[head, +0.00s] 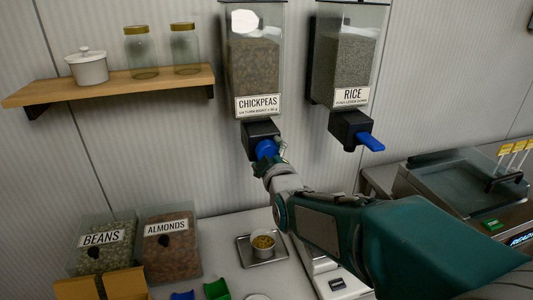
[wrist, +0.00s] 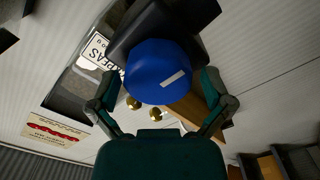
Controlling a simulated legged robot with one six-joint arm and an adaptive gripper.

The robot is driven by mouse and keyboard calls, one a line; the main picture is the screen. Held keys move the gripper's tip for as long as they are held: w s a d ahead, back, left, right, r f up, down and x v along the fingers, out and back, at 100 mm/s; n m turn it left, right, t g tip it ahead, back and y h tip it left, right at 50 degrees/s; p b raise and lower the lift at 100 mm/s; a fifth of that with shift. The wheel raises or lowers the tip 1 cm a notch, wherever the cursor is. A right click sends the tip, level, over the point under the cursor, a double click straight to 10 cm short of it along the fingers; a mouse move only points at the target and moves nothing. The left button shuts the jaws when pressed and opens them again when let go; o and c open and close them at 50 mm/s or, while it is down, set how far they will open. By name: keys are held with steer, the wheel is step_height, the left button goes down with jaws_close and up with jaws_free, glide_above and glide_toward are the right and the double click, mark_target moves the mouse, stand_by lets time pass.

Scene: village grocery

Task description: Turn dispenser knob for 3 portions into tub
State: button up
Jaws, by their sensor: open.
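The chickpeas dispenser (head: 254,65) hangs on the wall, with a clear bin over a black housing (head: 258,131). Its round blue knob (head: 266,149) is partly hidden by my gripper (head: 270,165). In the wrist view the blue knob (wrist: 158,72) has a white mark on its face. My gripper (wrist: 162,100) is open, with one finger on each side of the knob; I cannot tell whether they touch it.
A rice dispenser (head: 346,70) with a blue lever (head: 370,142) hangs to the right. A wooden shelf (head: 110,87) with jars is at the left. Beans (head: 103,258) and almonds (head: 172,263) bins stand on the counter. A glass-topped appliance (head: 460,178) is at the right.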

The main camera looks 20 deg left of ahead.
steer(key=shift+c, duration=0.3)
steer(key=c, duration=0.9)
steer(key=shift+c, duration=0.2)
steer(key=shift+f+m, duration=0.1)
steer(key=shift+m, duration=0.2)
steer(key=m, duration=0.4)
steer(key=shift+d, duration=0.1)
steer(key=m, duration=0.4)
steer(key=shift+m, duration=0.4)
steer(key=m, duration=0.4)
steer(key=shift+d, duration=0.1)
steer(key=shift+f+m, duration=0.15)
steer(key=shift+m, duration=1.95)
